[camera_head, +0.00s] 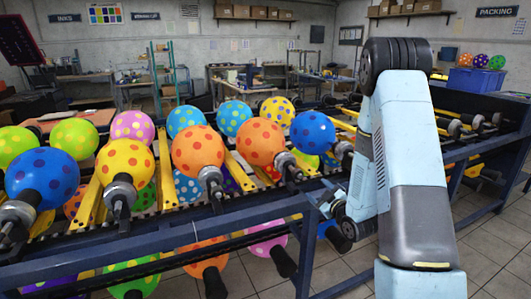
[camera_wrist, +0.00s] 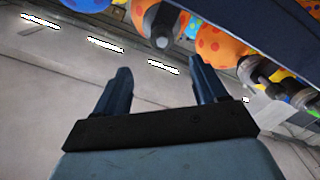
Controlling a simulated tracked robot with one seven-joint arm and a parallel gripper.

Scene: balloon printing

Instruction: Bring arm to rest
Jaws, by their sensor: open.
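My arm, light blue and grey, stands folded at the right of the head view. Its wrist end hangs low by the front rail of the rack, and the fingers are hard to make out there. In the wrist view my gripper (camera_wrist: 160,90) shows two dark blue fingers spread apart with nothing between them.
A dark blue rack (camera_head: 170,240) carries several dotted balloons, among them an orange balloon (camera_head: 198,150) and a blue balloon (camera_head: 312,132). In the wrist view the rack's beam (camera_wrist: 240,30) crosses the upper right. Tiled floor (camera_head: 480,245) is open at right.

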